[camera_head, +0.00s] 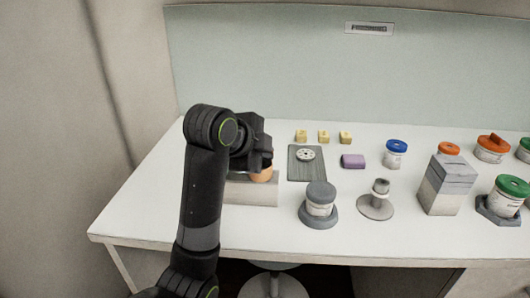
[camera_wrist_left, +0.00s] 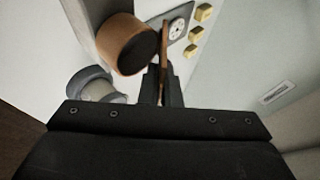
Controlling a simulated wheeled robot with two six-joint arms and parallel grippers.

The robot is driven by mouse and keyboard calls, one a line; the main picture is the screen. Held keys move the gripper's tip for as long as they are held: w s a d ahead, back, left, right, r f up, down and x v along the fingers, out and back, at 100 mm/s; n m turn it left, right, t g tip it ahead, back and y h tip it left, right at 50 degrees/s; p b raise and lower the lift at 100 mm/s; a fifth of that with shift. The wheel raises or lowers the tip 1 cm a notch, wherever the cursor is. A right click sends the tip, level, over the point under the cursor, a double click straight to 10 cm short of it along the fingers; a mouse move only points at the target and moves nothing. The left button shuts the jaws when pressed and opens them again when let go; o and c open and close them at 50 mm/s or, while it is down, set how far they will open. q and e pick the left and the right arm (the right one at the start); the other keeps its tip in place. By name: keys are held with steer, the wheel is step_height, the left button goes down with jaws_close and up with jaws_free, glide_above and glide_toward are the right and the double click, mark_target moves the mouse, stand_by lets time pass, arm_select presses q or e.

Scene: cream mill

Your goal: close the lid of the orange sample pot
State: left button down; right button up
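The orange sample pot (camera_head: 262,176) stands on a pale block at the left of the table, partly hidden by my left gripper in the head view. In the left wrist view the pot (camera_wrist_left: 116,42) is open, with its dark inside showing. Its lid (camera_wrist_left: 165,45) is seen edge-on as a thin orange-brown strip, standing up beside the pot's mouth. My left gripper (camera_wrist_left: 163,80) has its fingers close together on either side of the lid, apparently pinching it. In the head view the fingertips are hidden. My right gripper is not in view.
The pale block (camera_head: 250,191) bears the pot. A grey plate with a dial (camera_head: 305,154), yellow cubes (camera_head: 323,136) and a purple block (camera_head: 352,161) lie to its right. A grey-lidded jar (camera_head: 320,198) stands nearer the front. Other jars crowd the right side; the front left table is clear.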

arm_select(q)
steer(key=c, duration=1.6)
jaws_free()
steer(key=shift+c, duration=0.2)
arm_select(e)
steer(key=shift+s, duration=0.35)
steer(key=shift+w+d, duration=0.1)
